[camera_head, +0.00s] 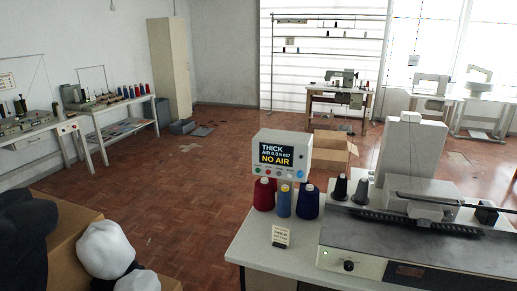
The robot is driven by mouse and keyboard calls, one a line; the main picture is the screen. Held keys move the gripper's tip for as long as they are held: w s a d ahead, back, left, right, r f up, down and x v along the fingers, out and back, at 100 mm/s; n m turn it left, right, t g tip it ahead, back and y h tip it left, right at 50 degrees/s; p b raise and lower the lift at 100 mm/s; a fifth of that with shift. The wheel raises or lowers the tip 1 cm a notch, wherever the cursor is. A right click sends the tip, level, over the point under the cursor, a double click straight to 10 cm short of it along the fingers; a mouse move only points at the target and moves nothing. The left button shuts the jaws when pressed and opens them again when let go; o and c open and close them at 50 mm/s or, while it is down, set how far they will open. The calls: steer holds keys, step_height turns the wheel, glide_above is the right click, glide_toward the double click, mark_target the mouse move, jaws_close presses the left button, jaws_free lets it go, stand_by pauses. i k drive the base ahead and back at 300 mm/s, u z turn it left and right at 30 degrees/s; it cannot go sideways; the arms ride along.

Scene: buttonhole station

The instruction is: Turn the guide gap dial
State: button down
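The buttonhole machine (420,240) stands on a pale table at the lower right, with a grey bed and a white upright column. A small dark round knob (348,265) sits on its front face; I cannot tell whether this is the guide gap dial. No dial marking is readable. My gripper is not in view.
Red (263,195), blue (284,201) and navy (308,202) cones and a small sign (281,236) stand on the table (255,262). Cardboard boxes with white and dark items (105,249) fill the lower left. Tiled floor (190,200) between is clear. Other sewing stations stand along the walls.

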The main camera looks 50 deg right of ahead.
mark_target(348, 266)
steer(key=u, duration=0.05)
steer(key=k, duration=0.2)
steer(key=z, duration=3.15)
